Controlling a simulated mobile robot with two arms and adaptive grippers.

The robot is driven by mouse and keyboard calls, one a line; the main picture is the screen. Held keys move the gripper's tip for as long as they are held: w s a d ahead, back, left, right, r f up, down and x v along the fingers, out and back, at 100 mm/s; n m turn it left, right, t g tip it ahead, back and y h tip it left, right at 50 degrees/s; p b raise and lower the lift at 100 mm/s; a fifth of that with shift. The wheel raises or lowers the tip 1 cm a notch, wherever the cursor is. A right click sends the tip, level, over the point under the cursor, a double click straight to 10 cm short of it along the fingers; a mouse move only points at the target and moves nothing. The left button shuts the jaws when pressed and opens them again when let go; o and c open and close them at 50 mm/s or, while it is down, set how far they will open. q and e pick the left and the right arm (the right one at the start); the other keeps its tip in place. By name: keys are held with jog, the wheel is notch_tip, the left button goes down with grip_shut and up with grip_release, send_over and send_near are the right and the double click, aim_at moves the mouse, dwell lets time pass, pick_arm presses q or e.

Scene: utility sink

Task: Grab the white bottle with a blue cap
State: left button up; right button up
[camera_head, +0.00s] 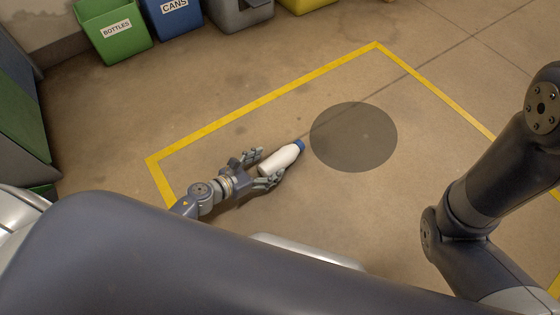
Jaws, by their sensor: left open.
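The white bottle (277,161) with a blue cap (299,145) appears to lie on its side on the concrete floor, its cap pointing to the upper right. My left gripper (266,168) is open, with its fingers on either side of the bottle's lower end. I cannot tell whether the fingers touch the bottle. My right gripper is not in view; only part of my right arm shows at the right.
A dark round patch (353,137) lies on the floor just right of the cap. A yellow line (262,101) borders the floor area. A green bin (117,36) marked BOTTLES, a blue bin (174,17) marked CANS and other bins stand at the back.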

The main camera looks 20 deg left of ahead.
aim_at(277, 162)
pick_arm(q)
jog(key=x, duration=0.2)
jog(key=b+x, duration=0.1)
jog(key=x, duration=0.1)
jog(key=shift+s+d+f+b, duration=0.2)
jog(key=shift+d+b, duration=0.05)
jog(key=shift+b, duration=0.05)
jog(key=shift+w+d, duration=0.2)
jog(key=shift+w, duration=0.05)
jog(key=c, duration=1.2)
jog(key=shift+o, duration=0.2)
